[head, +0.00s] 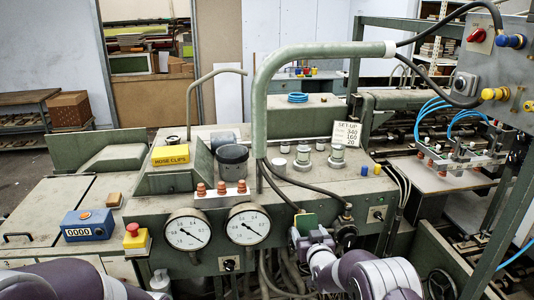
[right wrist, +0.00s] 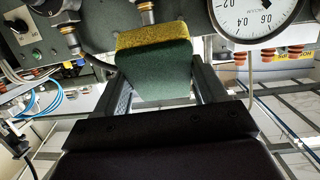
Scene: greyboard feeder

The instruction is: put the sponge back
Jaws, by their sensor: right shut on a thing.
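The sponge (right wrist: 155,72) has a yellow layer and a dark green layer. My right gripper (right wrist: 158,62) is shut on it, with one finger on each side, in the right wrist view. In the head view the sponge (head: 307,221) is a small green patch at the front edge of the machine, right of the two gauges. My right gripper (head: 307,232) is just below it there, partly hidden by my own wrist. I cannot tell whether the sponge touches the machine. My left arm shows at the lower left of the head view, but its fingers do not show.
The green machine bench (head: 270,190) carries a grey cup (head: 232,162), a yellow hose clips box (head: 170,155) and metal fittings. Two gauges (head: 248,225) and a red stop button (head: 132,229) are at its front. A bent green pipe (head: 259,110) and black hoses rise near the sponge.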

